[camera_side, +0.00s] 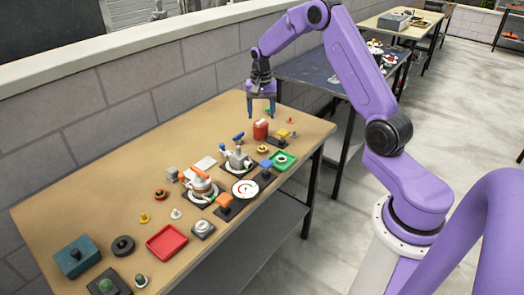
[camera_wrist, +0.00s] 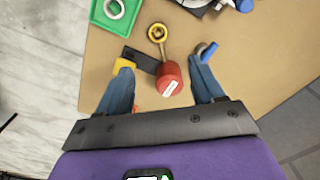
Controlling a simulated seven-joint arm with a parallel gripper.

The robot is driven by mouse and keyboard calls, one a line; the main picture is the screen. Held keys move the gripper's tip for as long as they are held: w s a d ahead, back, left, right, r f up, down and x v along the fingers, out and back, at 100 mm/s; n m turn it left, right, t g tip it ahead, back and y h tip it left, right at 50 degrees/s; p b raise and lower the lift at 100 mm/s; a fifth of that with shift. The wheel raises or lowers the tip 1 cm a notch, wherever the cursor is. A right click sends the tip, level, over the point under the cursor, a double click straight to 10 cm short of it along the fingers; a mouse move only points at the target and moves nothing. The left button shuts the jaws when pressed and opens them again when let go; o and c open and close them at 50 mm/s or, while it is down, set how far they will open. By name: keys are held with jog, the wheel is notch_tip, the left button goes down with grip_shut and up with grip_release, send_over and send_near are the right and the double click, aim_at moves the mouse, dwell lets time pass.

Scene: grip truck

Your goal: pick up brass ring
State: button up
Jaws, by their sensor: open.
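The brass ring (camera_wrist: 157,40) shows in the wrist view as a small round gold loop near the top middle. A short brass-coloured stem runs from it toward a red can (camera_wrist: 170,80). In the side view a small brass piece (camera_side: 262,149), which looks like the ring, lies on the bench in front of the red can (camera_side: 260,129). My gripper (camera_side: 261,110) is open, pointing down above the far end of the bench. In the wrist view the fingers (camera_wrist: 162,72) stand apart with the red can seen between them and the ring beyond their tips.
A yellow block (camera_wrist: 124,64) on a black plate (camera_wrist: 140,60) is near the left finger. A green tray (camera_wrist: 103,20) lies at upper left; it also shows in the side view (camera_side: 283,159). A gauge (camera_side: 245,189), valves and a red tray (camera_side: 166,242) crowd the bench.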

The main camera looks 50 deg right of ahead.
aim_at(262, 147)
notch_tip(262, 147, down, 14)
jog(key=shift+s, duration=0.15)
dwell(0.5)
jog(key=c, duration=1.2)
jog(key=shift+c, duration=0.2)
jog(key=shift+r, duration=0.1)
